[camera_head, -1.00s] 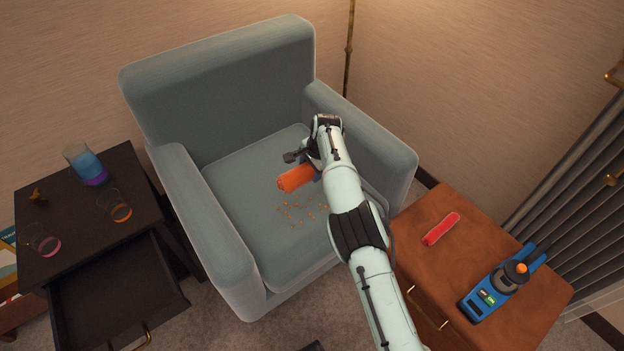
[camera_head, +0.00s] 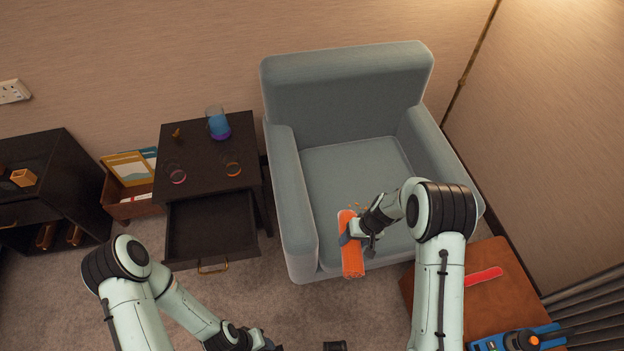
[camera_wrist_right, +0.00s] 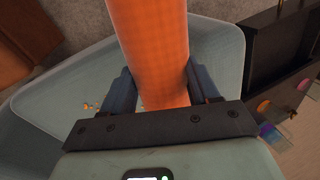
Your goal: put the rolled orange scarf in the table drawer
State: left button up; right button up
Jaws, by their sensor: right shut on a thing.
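The rolled orange scarf (camera_head: 352,262) is held by my right gripper (camera_head: 356,238), which is shut on it above the front of the armchair seat. In the right wrist view the scarf (camera_wrist_right: 150,45) stands lengthwise between the two fingers (camera_wrist_right: 160,88). The table drawer (camera_head: 212,226) is pulled out of the dark side table (camera_head: 200,137) left of the armchair and looks empty. It also shows at the upper right of the right wrist view (camera_wrist_right: 272,45). My left gripper (camera_head: 262,343) is at the bottom edge, partly cut off, so its jaws cannot be judged.
The blue-grey armchair (camera_head: 345,95) stands between the dark table and a brown cabinet (camera_head: 500,300) holding a red roll (camera_head: 484,276) and a blue device (camera_head: 515,340). A blue-purple jug (camera_head: 217,123) and two glasses stand on the dark table.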

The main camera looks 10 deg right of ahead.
aim_at(213, 235)
jog(key=i+j+z, duration=0.3)
jog(key=j, duration=1.5)
jog(key=j+z, duration=0.3)
jog(key=j, duration=1.45)
